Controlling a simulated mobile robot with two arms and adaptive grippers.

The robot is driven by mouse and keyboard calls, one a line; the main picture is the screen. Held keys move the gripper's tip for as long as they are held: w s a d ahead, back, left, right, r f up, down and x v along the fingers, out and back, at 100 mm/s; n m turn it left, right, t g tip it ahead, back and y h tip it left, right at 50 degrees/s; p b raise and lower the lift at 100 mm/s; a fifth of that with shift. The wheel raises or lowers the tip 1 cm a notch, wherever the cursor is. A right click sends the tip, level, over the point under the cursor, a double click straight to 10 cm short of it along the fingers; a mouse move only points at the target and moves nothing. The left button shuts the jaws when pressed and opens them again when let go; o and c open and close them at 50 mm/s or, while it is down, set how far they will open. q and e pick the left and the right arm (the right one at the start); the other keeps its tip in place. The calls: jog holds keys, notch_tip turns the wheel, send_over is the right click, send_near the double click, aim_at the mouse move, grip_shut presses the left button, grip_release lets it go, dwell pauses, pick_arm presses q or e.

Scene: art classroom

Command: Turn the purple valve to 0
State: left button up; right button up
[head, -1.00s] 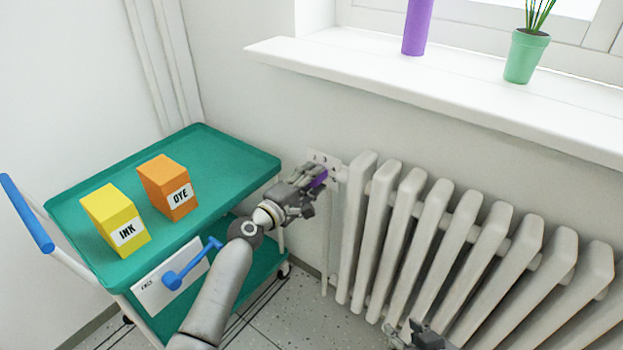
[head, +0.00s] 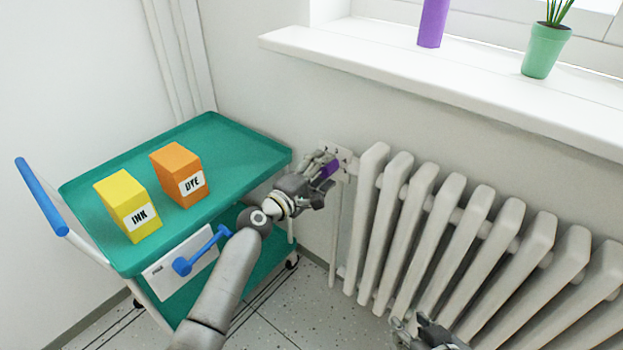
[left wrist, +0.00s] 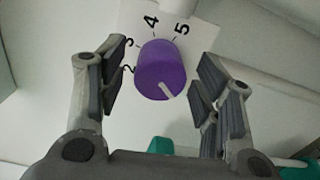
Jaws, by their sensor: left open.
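The purple valve (head: 329,168) is a round knob at the upper left end of the radiator, and it also shows in the left wrist view (left wrist: 160,68). Its white line points to the lower right there, away from the visible numbers 2, 3, 4 and 5 on the white plate (left wrist: 205,35). The 0 is not visible. My left gripper (head: 321,180) is open, with one finger on each side of the knob and gaps showing in the wrist view (left wrist: 163,72). My right gripper (head: 425,333) is partly visible at the bottom edge; its opening is unclear.
The ribbed white radiator (head: 480,225) stands under the windowsill (head: 440,85). A green cart (head: 240,150) stands left of it, carrying a yellow INK box (head: 128,205) and an orange DYE box (head: 180,175). A blue lever (head: 203,250) is on the cart's front panel.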

pick_arm(q)
jog(key=v, duration=1.1)
jog(key=shift+s+a, duration=0.25)
jog(key=shift+s, duration=0.05)
